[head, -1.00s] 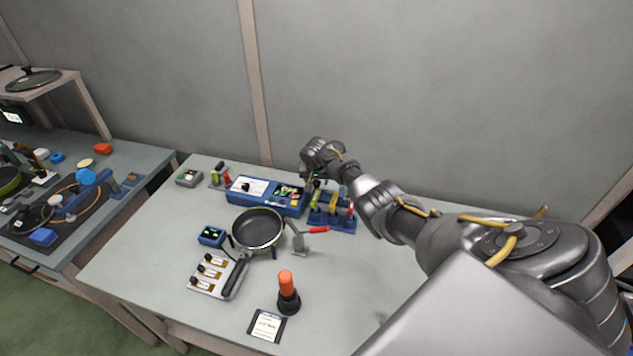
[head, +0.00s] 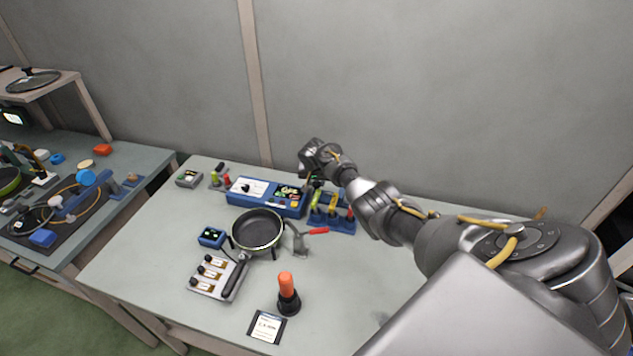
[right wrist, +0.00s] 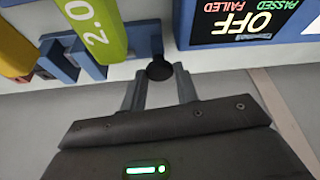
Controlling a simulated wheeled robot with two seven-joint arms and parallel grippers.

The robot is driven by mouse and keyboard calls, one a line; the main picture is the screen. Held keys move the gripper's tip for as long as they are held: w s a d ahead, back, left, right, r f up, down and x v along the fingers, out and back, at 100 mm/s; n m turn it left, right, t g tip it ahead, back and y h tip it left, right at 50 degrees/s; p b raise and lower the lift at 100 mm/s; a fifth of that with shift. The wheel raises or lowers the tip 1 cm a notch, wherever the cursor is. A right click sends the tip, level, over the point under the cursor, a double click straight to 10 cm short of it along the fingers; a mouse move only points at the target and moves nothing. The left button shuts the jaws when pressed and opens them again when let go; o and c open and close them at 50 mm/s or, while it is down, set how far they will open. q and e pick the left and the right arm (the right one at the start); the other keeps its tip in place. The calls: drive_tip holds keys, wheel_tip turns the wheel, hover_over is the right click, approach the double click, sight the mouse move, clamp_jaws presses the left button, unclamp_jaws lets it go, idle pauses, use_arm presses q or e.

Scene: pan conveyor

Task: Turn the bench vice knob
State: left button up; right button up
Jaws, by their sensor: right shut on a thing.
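My right gripper (head: 306,174) is over the back of the bench, between the blue tester box (head: 265,195) and the blue tool rack (head: 340,222). In the right wrist view its fingers (right wrist: 160,78) are shut on a small black round knob-like piece (right wrist: 159,69). The fingers sit on either side of it. The tester box also has a black knob (head: 246,188), which stands apart from my gripper. My left gripper is not in view.
A black pan (head: 257,230), a red-handled clamp (head: 301,241), an orange-topped dark post (head: 287,293) and a switch panel (head: 216,276) stand on the bench. A green tool marked 2.0 (right wrist: 94,30) is close beside my fingers. The bench's right front is fairly clear.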

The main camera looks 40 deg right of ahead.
drive_tip(key=shift+w+a+f+m+g, duration=0.1)
drive_tip(key=shift+m+g, duration=0.3)
drive_tip(key=shift+m, duration=0.7)
drive_tip(key=shift+m+g+h+b, duration=0.3)
drive_tip(key=shift+m+b, duration=0.45)
drive_tip(key=shift+m, duration=0.15)
drive_tip(key=m+g+b, duration=0.1)
drive_tip(key=m+b, duration=0.2)
drive_tip(key=shift+w+f, duration=0.15)
drive_tip(key=shift+r+m+g+b, duration=0.2)
drive_tip(key=shift+m+g+b, duration=0.2)
drive_tip(key=shift+m+b, duration=0.55)
drive_tip(key=o, duration=1)
drive_tip(key=shift+c, duration=0.2)
drive_tip(key=shift+r, duration=0.1)
